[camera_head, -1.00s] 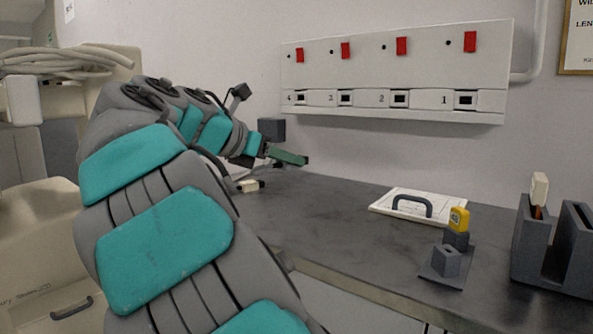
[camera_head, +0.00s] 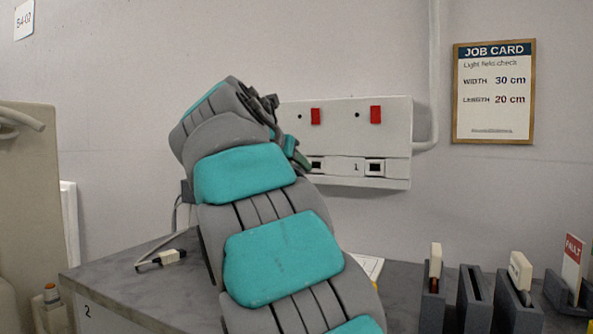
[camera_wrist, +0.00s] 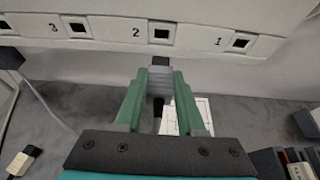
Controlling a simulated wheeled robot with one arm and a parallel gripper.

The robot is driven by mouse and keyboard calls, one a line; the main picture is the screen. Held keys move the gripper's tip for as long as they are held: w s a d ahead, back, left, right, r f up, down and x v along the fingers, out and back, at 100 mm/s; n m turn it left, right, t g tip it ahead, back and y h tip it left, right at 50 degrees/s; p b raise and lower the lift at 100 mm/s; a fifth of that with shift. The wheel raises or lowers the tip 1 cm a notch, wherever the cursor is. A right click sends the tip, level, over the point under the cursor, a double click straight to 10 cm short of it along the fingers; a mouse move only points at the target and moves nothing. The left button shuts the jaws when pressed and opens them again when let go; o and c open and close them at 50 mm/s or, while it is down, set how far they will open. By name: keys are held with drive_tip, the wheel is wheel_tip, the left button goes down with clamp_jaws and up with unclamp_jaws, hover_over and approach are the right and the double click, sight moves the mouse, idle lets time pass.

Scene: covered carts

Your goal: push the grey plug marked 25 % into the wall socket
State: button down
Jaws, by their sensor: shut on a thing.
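My gripper (camera_wrist: 160,88) has green fingers shut on a grey plug (camera_wrist: 160,75) with a dark front end. No marking on the plug is readable. In the wrist view the plug is below socket 2 (camera_wrist: 161,34), apart from it, pointing towards the panel. The white socket panel (camera_head: 398,135) is on the wall, with socket 1 (camera_head: 375,167) at its right end and red switches above. Sockets 1 and 3 (camera_wrist: 78,28) also show in the wrist view. In the head view my arm hides the panel's left part and the plug.
A cream plug (camera_head: 172,256) with a cable lies on the grey bench (camera_head: 115,280). A dark block (camera_wrist: 10,57) with a cable is at the wrist view's left. A job card (camera_head: 493,92) hangs on the wall.

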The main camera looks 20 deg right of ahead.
drive_tip(key=shift+x, duration=1.15)
drive_tip(key=shift+w+d+r, duration=0.35)
drive_tip(key=shift+w+d, duration=0.1)
drive_tip(key=shift+w, duration=0.1)
drive_tip(key=shift+w+d, duration=0.25)
drive_tip(key=shift+w, duration=0.1)
drive_tip(key=shift+w+d, duration=0.35)
drive_tip(key=shift+d, duration=0.1)
drive_tip(key=shift+w+d+r, duration=0.1)
drive_tip(key=shift+w+d, duration=1.05)
drive_tip(key=shift+d, duration=0.05)
idle(0.4)
drive_tip(key=shift+c, duration=2.2)
unclamp_jaws()
drive_tip(key=shift+v, duration=3.9)
